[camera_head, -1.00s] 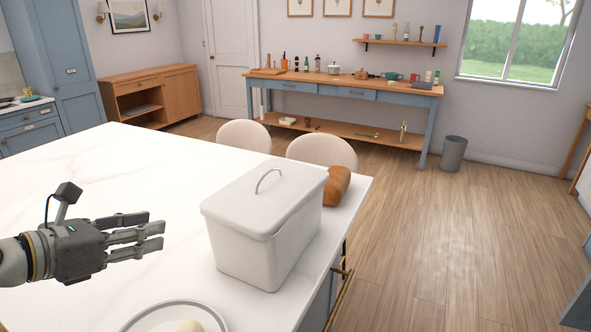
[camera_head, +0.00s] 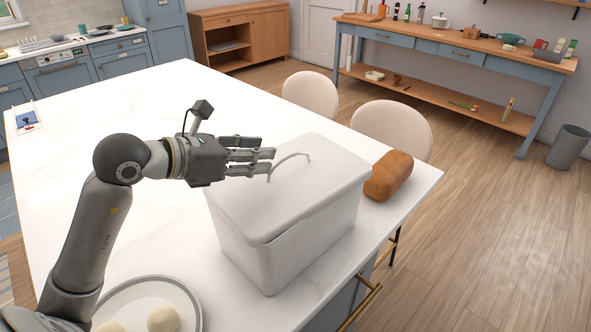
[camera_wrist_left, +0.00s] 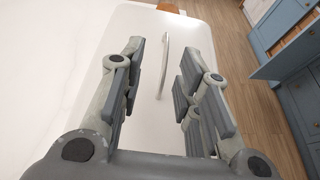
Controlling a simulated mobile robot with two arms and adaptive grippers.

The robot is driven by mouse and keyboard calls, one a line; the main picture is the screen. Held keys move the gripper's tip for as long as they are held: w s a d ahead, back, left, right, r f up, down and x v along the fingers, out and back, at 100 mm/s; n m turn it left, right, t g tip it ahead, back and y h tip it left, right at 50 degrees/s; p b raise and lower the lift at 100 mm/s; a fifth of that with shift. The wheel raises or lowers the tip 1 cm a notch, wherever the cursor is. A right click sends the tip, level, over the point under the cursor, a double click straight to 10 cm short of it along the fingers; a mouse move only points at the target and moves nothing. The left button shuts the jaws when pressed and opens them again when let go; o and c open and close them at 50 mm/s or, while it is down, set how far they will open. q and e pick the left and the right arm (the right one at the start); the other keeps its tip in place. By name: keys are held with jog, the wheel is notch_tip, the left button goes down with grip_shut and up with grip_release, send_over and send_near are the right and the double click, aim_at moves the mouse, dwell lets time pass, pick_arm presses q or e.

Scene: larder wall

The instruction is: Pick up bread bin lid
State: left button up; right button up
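The white bread bin (camera_head: 285,245) stands on the marble table near its right edge. Its white lid (camera_head: 320,185) is on the bin, with a thin arched metal handle (camera_head: 290,163) on top. My left gripper (camera_head: 272,162) is at the lid's left side, its fingertips close to the handle. In the left wrist view the fingers (camera_wrist_left: 160,85) are spread apart, with the handle (camera_wrist_left: 165,62) seen between and beyond them, over the lid (camera_wrist_left: 193,40). I cannot tell if any finger touches the handle. My right gripper is not in view.
A brown loaf (camera_head: 389,176) lies right of the bin. A plate (camera_head: 190,292) with pale round items is in front, under my left arm. Two cream chairs (camera_head: 390,125) stand behind the table. The table's left part (camera_head: 120,110) is mostly clear.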

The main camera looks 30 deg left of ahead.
aim_at(289, 157)
pick_arm(q)
jog(key=shift+w+d+f, duration=0.1)
jog(key=shift+w+d, duration=0.1)
jog(key=shift+w, duration=0.25)
jog(key=shift+p+x, duration=0.35)
jog(key=shift+x, duration=0.6)
jog(key=shift+w+d+f, duration=0.15)
jog(key=shift+w, duration=0.05)
jog(key=shift+w+d+f+p, duration=0.1)
jog(key=shift+w+d+p, duration=0.1)
jog(key=shift+p, duration=0.15)
jog(key=p+x, duration=0.1)
jog(key=x, duration=0.1)
jog(key=p+x, duration=0.1)
jog(key=x, duration=0.1)
jog(key=shift+s+d+f, duration=0.1)
jog(key=shift+d+f, duration=0.05)
jog(key=shift+d, duration=0.15)
jog(key=shift+w+f, duration=0.15)
jog(key=shift+w, duration=0.05)
jog(key=shift+s, duration=0.1)
grip_shut()
